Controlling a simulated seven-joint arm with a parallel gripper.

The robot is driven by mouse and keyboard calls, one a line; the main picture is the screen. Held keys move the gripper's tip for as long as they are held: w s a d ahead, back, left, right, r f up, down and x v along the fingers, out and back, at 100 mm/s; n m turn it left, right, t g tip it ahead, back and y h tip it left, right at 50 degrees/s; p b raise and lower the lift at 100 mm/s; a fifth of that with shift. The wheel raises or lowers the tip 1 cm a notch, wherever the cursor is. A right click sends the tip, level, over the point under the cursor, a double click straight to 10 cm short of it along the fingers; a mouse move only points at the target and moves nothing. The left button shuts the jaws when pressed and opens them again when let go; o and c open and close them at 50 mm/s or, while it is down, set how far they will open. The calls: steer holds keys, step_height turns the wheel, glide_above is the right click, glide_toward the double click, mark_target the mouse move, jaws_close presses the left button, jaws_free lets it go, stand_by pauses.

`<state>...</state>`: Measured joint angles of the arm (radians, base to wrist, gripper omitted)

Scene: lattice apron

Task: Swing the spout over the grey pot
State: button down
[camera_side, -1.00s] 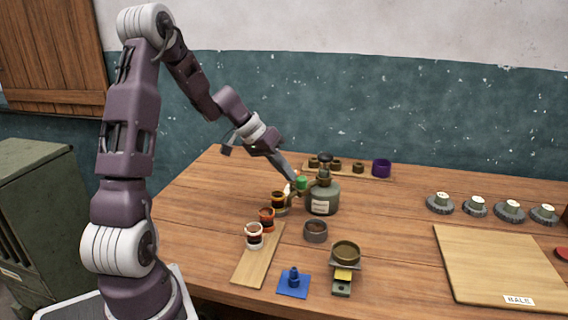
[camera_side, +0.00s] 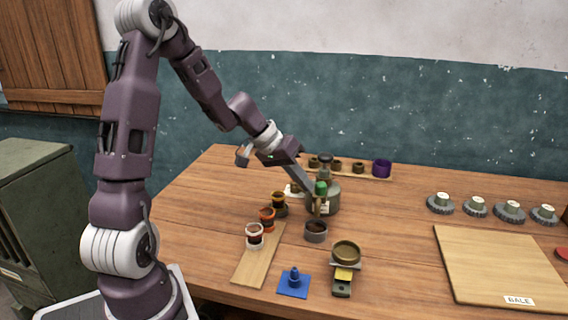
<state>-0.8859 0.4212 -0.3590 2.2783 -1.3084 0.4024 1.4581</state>
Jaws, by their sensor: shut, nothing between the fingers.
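The green-grey dispenser (camera_side: 331,198) stands on the table, partly hidden behind my gripper. Its spout (camera_side: 318,204), with a green knob (camera_side: 321,187) above it, points toward the camera, and its end looks to be over or close to the back of the grey pot (camera_side: 316,232). The pot is a small round cup with a dark inside. My gripper (camera_side: 313,195) is shut with nothing held, its tip at the left of the green knob and spout. I cannot tell whether it touches them.
Jars with orange, dark and yellow bands (camera_side: 267,220) stand by a wooden board (camera_side: 258,262). A brass pan on a scale (camera_side: 345,254), a blue stand (camera_side: 294,284) and a rack with a purple cup (camera_side: 381,168) are nearby.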

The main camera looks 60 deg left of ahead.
steer(key=shift+w+d, duration=0.15)
steer(key=shift+d, duration=0.35)
steer(key=s+a+r, duration=0.3)
steer(key=s+r, duration=0.5)
steer(key=s, duration=0.2)
steer(key=s+d+r+m+g, duration=0.1)
steer(key=s+d, duration=0.2)
steer(key=d, duration=0.4)
steer(key=s+d+r+m+g, duration=0.1)
steer(key=s+d+r+m, duration=0.1)
steer(key=d, duration=0.5)
steer(key=s+d+y, duration=0.3)
steer(key=s+d, duration=0.1)
steer(key=s, duration=0.7)
steer(key=shift+d+r+m+t, duration=0.15)
steer(key=shift+m+t, duration=0.25)
